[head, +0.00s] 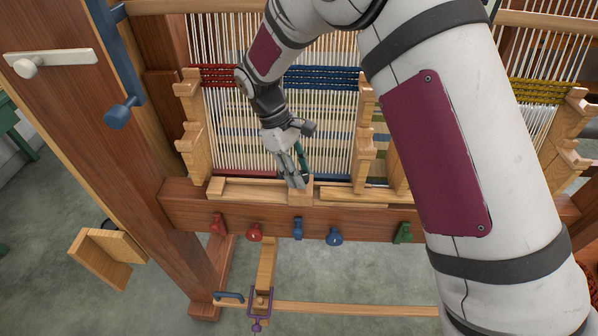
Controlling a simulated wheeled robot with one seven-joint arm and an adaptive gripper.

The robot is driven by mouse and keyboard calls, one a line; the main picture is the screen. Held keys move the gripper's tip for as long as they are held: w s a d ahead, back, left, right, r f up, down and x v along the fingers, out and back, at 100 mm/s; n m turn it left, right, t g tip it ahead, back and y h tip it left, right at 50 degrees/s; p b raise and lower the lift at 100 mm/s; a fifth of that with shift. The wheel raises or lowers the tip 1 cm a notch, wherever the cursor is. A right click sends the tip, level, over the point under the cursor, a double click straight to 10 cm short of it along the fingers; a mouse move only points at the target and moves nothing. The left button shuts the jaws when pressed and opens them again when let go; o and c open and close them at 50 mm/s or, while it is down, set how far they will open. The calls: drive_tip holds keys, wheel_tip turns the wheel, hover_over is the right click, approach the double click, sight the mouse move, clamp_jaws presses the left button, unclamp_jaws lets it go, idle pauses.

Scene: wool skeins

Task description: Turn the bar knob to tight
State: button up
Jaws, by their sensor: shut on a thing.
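My gripper (297,180) is in the middle of the loom, pointing down at the front beam. Its fingers are shut on a small light-wood block (301,197) at the beam's top edge; the fingers hide part of what is between them. Which part is the bar knob is not clear, and I can read no tight mark. A white bar with a round knob (50,59) is on the left post, apart from my gripper. A blue knob (119,113) sits lower on that post.
Red pegs (218,223), blue pegs (333,236) and a green peg (403,233) stick out from the front beam (185,208). Notched wooden uprights (191,125) flank the warp threads. A purple clamp (261,302) sits low in front. A wooden box (107,256) is at left.

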drive_tip(key=shift+w+m+g+y+b, duration=0.1)
drive_tip(key=shift+m+g+y+b, duration=0.45)
drive_tip(key=shift+m, duration=1.35)
drive_tip(key=o, duration=1.1)
